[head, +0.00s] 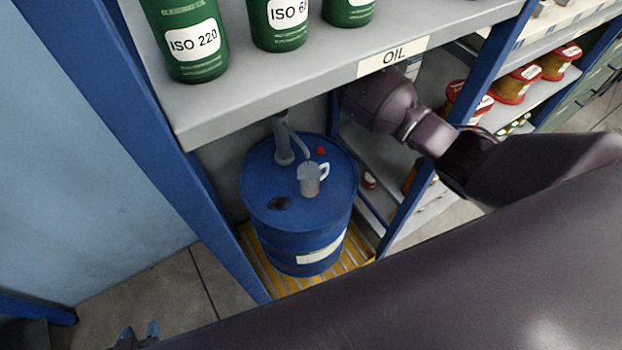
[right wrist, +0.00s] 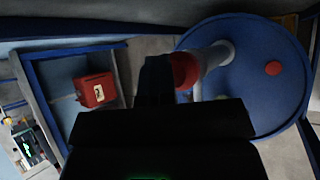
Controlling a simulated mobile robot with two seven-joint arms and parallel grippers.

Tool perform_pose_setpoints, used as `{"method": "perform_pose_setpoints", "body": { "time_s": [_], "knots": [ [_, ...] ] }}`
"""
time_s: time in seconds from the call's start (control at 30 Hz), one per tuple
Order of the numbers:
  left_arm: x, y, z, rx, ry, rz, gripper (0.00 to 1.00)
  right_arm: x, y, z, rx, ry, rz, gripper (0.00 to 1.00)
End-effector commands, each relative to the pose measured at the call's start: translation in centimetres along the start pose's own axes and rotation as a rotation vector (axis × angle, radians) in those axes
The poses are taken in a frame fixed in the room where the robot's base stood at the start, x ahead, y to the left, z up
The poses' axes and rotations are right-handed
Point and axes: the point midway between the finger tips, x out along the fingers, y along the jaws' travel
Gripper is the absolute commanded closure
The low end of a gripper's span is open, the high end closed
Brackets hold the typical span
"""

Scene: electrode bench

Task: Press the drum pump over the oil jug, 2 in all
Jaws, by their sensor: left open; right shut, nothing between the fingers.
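The blue drum (head: 325,222) stands under the lower shelf, with the grey drum pump (head: 283,150) on its top. The pump's upper end is hidden by the shelf in the head view. The clear oil jug (head: 309,180) with a handle stands upright on the drum below the spout. In the right wrist view the pump's red cap (right wrist: 185,70) and grey body (right wrist: 214,56) show beside my dark right gripper (right wrist: 155,75). That gripper is shut and empty; I cannot tell whether it touches the cap. My left gripper (head: 137,336) is open and empty at the bottom left.
A grey shelf (head: 240,105) labelled OIL, with green ISO bottles (head: 190,45), overhangs the drum. Blue posts (head: 215,215) frame the bay. A yellow grate (head: 350,258) lies under the drum. A red box (right wrist: 95,90) shows in the right wrist view.

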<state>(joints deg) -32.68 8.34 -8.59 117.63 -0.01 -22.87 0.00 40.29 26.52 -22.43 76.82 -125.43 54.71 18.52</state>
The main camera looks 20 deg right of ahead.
Motion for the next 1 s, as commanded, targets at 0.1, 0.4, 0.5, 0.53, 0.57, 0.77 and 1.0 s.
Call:
{"method": "perform_pose_setpoints", "body": {
  "time_s": [0.1, 0.4, 0.5, 0.53, 0.57, 0.77, 1.0],
  "knots": [
    [0.0, 0.0, 0.2, 0.0, -0.004, 0.0, 0.57, 0.4, -0.6, -0.7, 0.004, 0.012, -0.008, 1.0],
    [-0.3, -0.1, -0.6, 0.001, 0.007, -0.001, 0.57, -0.3, 0.0, -0.1, 0.003, 0.009, -0.007, 1.0],
    [-0.4, -0.2, -1.1, 0.001, 0.014, -0.002, 0.57, -0.7, 0.2, 0.2, 0.002, 0.008, -0.007, 1.0],
    [-0.5, -0.2, -1.2, 0.002, 0.016, -0.002, 0.57, -0.8, 0.3, 0.3, 0.002, 0.008, -0.007, 1.0],
    [-0.5, -0.2, -1.4, 0.002, 0.018, -0.002, 0.57, -0.9, 0.4, 0.4, 0.002, 0.008, -0.007, 1.0],
    [-0.8, -0.3, -2.2, 0.002, 0.03, -0.003, 0.57, -1.6, 0.8, 0.9, 0.002, 0.007, -0.007, 1.0],
    [-0.7, -0.3, -2.2, 0.002, 0.031, -0.003, 0.57, -1.5, 0.8, 0.9, 0.003, 0.008, -0.007, 1.0]
  ]
}}
